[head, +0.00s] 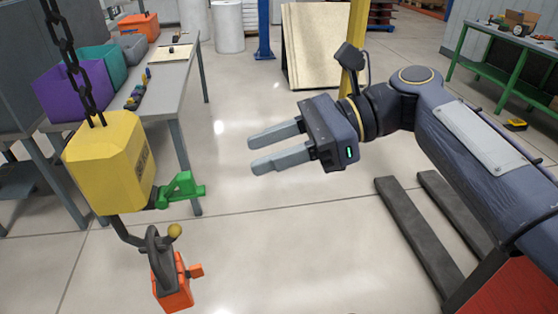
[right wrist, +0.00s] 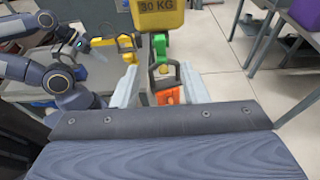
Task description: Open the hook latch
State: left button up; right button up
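A yellow block (head: 113,163) hangs from a dark chain at the left of the head view. In the right wrist view the block (right wrist: 165,18) reads 30 KG. A green latch piece (head: 181,190) sticks out from its lower right side. A dark hook below carries an orange piece (head: 174,290) with a dark loop; a small yellow ball (head: 174,231) shows beside the hook. My right gripper (head: 253,155) is open and empty, right of and apart from the latch. In the right wrist view the green latch (right wrist: 160,46) and orange piece (right wrist: 168,94) show beyond the fingers. My left gripper (right wrist: 97,50) shows small there.
A grey table (head: 170,95) with purple (head: 72,92) and teal bins stands behind the block. A green-framed bench (head: 510,50) stands at the back right. A pale board (head: 315,45) leans at the back. The floor between the block and my right gripper is clear.

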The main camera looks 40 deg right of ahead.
aim_at(193, 178)
jog(key=b+x, duration=0.3)
jog(key=x, duration=0.3)
jog(key=shift+f, duration=0.25)
jog(key=x, duration=0.2)
jog(key=shift+w+a+r, duration=0.1)
jog(key=shift+w+a, duration=0.05)
jog(key=shift+a, duration=0.25)
jog(key=shift+x, duration=1.1)
jog(key=shift+c, duration=0.3)
